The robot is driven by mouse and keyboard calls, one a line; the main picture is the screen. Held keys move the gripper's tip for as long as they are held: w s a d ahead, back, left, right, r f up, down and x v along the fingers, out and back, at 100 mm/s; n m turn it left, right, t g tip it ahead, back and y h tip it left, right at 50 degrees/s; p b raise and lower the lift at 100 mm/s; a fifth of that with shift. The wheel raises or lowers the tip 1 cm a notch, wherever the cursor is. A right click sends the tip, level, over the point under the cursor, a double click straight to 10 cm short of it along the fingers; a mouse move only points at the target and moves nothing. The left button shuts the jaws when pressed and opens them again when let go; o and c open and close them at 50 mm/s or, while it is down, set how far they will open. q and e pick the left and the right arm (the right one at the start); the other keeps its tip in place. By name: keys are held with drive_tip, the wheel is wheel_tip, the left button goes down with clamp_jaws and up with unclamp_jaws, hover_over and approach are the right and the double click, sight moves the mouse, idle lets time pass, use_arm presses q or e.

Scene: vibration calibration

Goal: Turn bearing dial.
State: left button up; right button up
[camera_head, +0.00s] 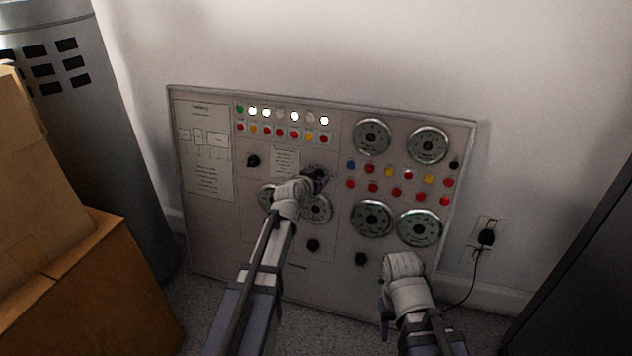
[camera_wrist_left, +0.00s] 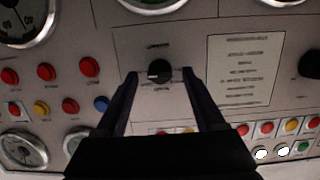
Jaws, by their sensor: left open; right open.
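A black round knob with a light pointer mark (camera_wrist_left: 159,71) sits on the grey panel (camera_head: 215,235). My left gripper (camera_wrist_left: 160,74) is open, with one fingertip on each side of this knob; I cannot tell whether they touch it. In the head view my left gripper (camera_head: 319,178) is at the panel's middle and hides most of the knob. The knob labels are too small to read, so I cannot tell which is the bearing dial. My right gripper (camera_head: 384,303) is low, in front of the panel's lower right, partly hidden by its wrist; it is open.
Other black knobs are at upper left (camera_head: 253,160), lower middle (camera_head: 313,246) and lower right (camera_head: 361,259). Round gauges (camera_head: 371,218) and coloured buttons surround them. Cardboard boxes (camera_head: 60,290) stand at left, a plugged-in cord (camera_head: 486,237) and dark cabinet (camera_head: 590,270) at right.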

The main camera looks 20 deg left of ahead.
use_arm(q)
drive_tip(key=shift+w+f, duration=0.15)
drive_tip(key=shift+w, duration=0.25)
clamp_jaws()
idle(0.4)
